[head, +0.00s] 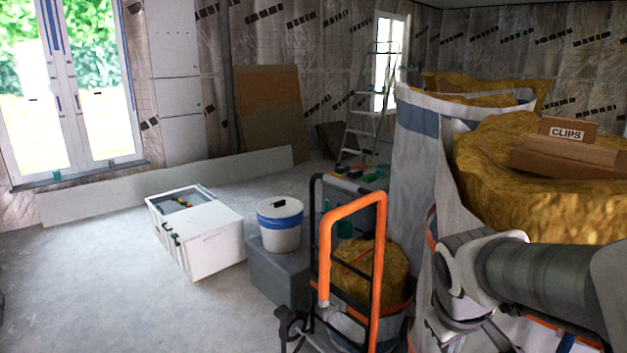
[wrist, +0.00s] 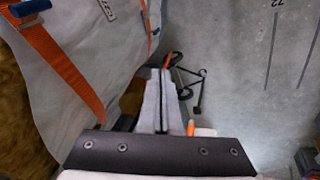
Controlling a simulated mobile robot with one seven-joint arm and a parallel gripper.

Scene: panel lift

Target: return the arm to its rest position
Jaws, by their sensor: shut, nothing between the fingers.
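My arm (head: 540,275) reaches in from the right edge of the head view, in front of a big white bag (head: 418,165) of yellow insulation. Its wrist end points down at the lower right, and the fingers are not clear there. In the wrist view my gripper (wrist: 158,74) has its two grey fingers together with nothing between them. The bag's white side and orange strap (wrist: 62,62) are close on the left of the fingers. Whether the arm touches the bag cannot be told.
An orange and black hand truck (head: 350,205) stands just left of my arm. A white bucket (head: 280,224) sits on a grey box (head: 272,275). A white open box (head: 205,245) lies on the floor. A cardboard box marked CLIPS (head: 567,132) tops the insulation.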

